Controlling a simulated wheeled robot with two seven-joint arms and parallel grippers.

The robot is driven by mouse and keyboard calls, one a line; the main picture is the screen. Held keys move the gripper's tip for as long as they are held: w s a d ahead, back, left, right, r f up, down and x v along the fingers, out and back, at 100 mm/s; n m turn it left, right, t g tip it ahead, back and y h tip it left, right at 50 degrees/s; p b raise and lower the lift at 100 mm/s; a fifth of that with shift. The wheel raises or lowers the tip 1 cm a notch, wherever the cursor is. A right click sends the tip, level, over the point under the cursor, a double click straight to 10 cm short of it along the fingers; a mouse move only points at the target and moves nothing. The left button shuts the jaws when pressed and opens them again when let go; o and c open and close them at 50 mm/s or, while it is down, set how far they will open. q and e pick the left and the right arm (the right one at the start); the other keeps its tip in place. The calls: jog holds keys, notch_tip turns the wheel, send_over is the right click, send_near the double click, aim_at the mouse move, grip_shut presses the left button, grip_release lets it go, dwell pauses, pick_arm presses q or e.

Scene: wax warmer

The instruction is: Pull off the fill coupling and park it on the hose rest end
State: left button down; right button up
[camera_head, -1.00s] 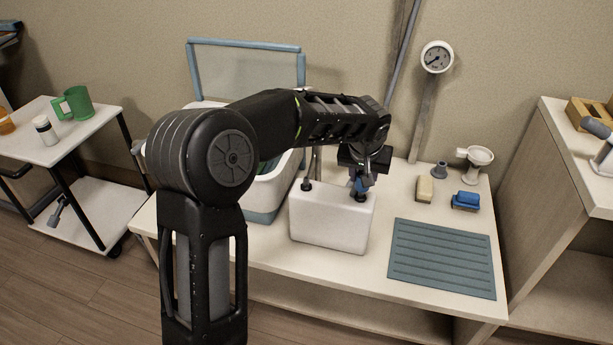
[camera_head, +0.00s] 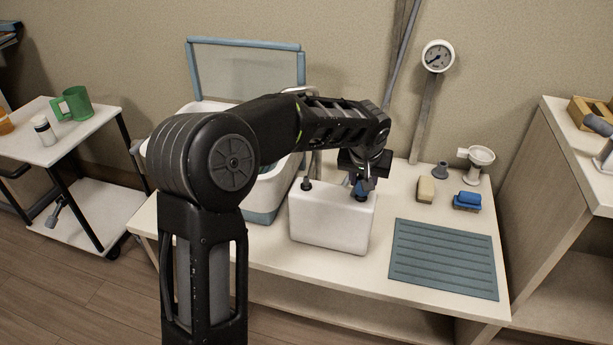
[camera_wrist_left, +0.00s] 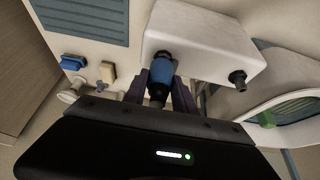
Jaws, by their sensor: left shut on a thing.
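The fill coupling (camera_wrist_left: 161,72) is a blue sleeve with dark ends, seen in the left wrist view. It meets the top of the white tank (camera_head: 328,222) near one end; whether it is still seated cannot be told. My left gripper (camera_wrist_left: 160,90) is shut on the coupling, one dark finger on each side. In the head view the gripper (camera_head: 360,180) is above the tank's right end and partly hides the coupling (camera_head: 360,189). A small grey post (camera_head: 440,170) stands on the table to the right; I cannot tell whether it is the hose rest end. My right gripper is out of view.
A black port (camera_head: 306,185) sits on the tank's left end. A tan block (camera_head: 425,190), a blue sponge (camera_head: 467,200) and a white funnel-like cup (camera_head: 476,163) stand to the right, behind a ribbed mat (camera_head: 443,258).

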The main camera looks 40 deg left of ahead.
pick_arm(q)
jog(key=shift+f+b, duration=0.5)
jog(key=shift+f, duration=0.15)
jog(key=c, duration=0.9)
grip_release()
jog(key=shift+r, duration=0.15)
jog(key=p+v, duration=0.3)
jog(key=v, duration=0.4)
jog(key=shift+s+d+r, duration=0.15)
jog(key=shift+s+r, duration=0.05)
jog(key=shift+r, duration=0.15)
dwell(0.8)
dwell(0.3)
jog(key=v, duration=0.7)
jog(key=shift+s+r, duration=0.1)
jog(key=shift+r, duration=0.25)
